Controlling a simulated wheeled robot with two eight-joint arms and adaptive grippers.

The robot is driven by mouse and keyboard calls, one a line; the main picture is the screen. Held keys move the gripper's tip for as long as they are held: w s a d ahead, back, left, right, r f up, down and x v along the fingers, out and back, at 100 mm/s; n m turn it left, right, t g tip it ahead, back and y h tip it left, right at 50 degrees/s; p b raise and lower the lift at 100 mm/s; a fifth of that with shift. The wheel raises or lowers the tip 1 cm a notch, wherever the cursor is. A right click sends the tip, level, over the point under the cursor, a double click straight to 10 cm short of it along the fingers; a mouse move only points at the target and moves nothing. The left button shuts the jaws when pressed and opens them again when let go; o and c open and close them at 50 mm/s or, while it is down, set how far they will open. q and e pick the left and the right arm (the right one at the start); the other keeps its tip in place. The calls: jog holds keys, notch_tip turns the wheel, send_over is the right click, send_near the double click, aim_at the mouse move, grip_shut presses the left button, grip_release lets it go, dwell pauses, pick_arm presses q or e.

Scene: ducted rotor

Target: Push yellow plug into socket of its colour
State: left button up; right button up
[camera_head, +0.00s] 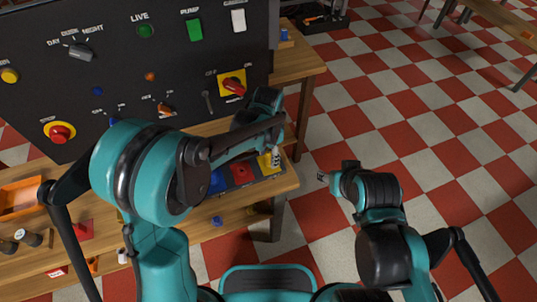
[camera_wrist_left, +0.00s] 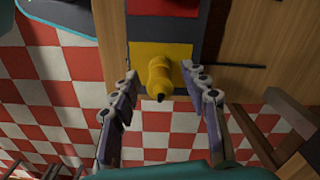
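The yellow plug (camera_wrist_left: 160,76) stands at the yellow socket plate (camera_wrist_left: 142,52) in the left wrist view, its dark end toward the camera. How deep it sits in the socket I cannot tell. My left gripper (camera_wrist_left: 163,84) is open, with one finger on each side of the plug and visible gaps to it. In the head view my left gripper (camera_head: 274,155) is low over the yellow plate (camera_head: 264,165), and the plug is mostly hidden there. My right gripper (camera_head: 325,177) is away to the right, over the floor; its fingers are too small to judge.
A red socket plate (camera_head: 241,174) and a blue one (camera_head: 217,183) lie left of the yellow plate. A black control panel (camera_head: 120,60) stands behind with switches and knobs. An orange bin (camera_head: 20,198) is far left. Checkered floor lies open to the right.

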pick_arm(q)
jog(key=shift+r, duration=0.1)
notch_tip(320, 180, up, 12)
dwell(0.5)
dwell(0.6)
